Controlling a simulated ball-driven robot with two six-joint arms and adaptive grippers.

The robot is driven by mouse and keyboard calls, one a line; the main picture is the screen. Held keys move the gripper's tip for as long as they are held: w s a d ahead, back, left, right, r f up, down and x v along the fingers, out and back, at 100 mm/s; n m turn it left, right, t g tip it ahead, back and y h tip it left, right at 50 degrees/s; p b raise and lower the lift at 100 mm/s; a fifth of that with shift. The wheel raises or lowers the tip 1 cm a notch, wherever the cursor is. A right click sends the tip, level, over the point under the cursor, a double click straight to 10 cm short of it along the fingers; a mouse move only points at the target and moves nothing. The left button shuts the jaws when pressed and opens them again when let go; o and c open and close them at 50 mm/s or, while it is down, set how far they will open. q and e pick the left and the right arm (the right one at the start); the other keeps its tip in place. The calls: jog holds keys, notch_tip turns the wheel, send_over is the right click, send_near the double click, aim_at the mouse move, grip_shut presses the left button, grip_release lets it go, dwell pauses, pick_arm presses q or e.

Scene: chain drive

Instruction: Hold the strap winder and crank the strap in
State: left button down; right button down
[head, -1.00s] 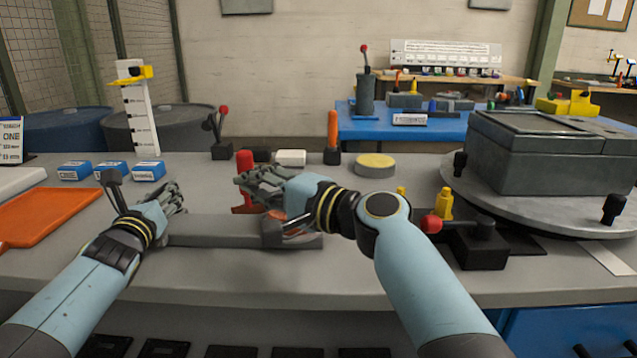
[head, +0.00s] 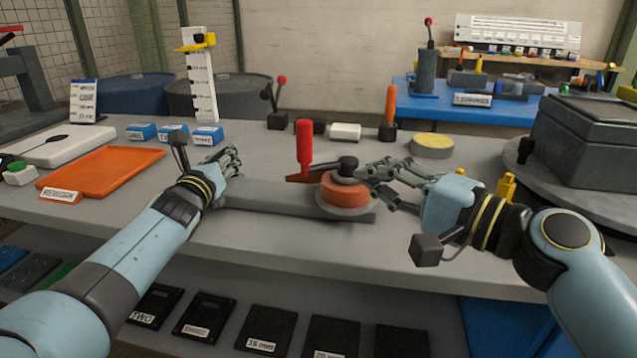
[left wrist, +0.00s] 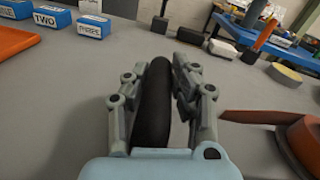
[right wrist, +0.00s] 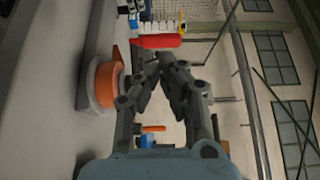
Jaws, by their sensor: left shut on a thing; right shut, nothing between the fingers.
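The strap winder has a grey bar (head: 262,197), an orange drum (head: 345,194) at its right end and a dark crank arm with an upright red handle (head: 304,145). My left gripper (head: 226,163) is shut at the bar's left end. In the left wrist view a black grip (left wrist: 153,112) stands between its fingers. My right gripper (head: 364,172) is shut and empty, its fingertips close beside the drum on the right. In the right wrist view the fingertips (right wrist: 168,62) lie below the red handle (right wrist: 158,41) and right of the drum (right wrist: 106,82). Contact with the drum cannot be told.
An orange tray (head: 105,170) and blue boxes (head: 172,133) lie to the left. A yellow-topped disc (head: 432,145) and an orange-handled tool (head: 389,110) stand behind the winder. A grey box (head: 590,140) on a turntable is at the right. The front table strip is clear.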

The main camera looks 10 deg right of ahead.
jog(key=c, duration=1.7)
grip_release()
jog(key=shift+w+a+r, duration=0.1)
jog(key=shift+w+r, duration=0.05)
jog(key=shift+w, duration=0.1)
jog(key=o, duration=0.7)
jog(key=w+a+r+n+g, duration=0.1)
jog(key=w+r+n, duration=0.1)
jog(key=w, duration=0.2)
jog(key=w+a+r+n+g, duration=0.1)
jog(key=w+r+n, duration=0.1)
jog(key=w+n, duration=0.1)
jog(key=w+a+r+n+g, duration=0.1)
jog(key=w+r+n+g, duration=0.1)
jog(key=w, duration=0.3)
jog(key=shift+w+a+r+n+h, duration=0.1)
jog(key=shift+w+a+n+h, duration=0.1)
jog(key=shift+n+h, duration=0.3)
jog(key=shift+c, duration=0.2)
notch_tip(320, 180, up, 6)
jog(key=n+g+h, duration=0.7)
jog(key=g+h, duration=0.3)
send_over(304, 137)
jog(key=w, duration=0.2)
jog(key=shift+s+r, duration=0.2)
jog(key=shift+s+f+h, duration=0.1)
jog(key=shift+f+h, duration=0.1)
jog(key=shift+h, duration=0.1)
notch_tip(304, 137, down, 11)
jog(key=shift+f, duration=0.2)
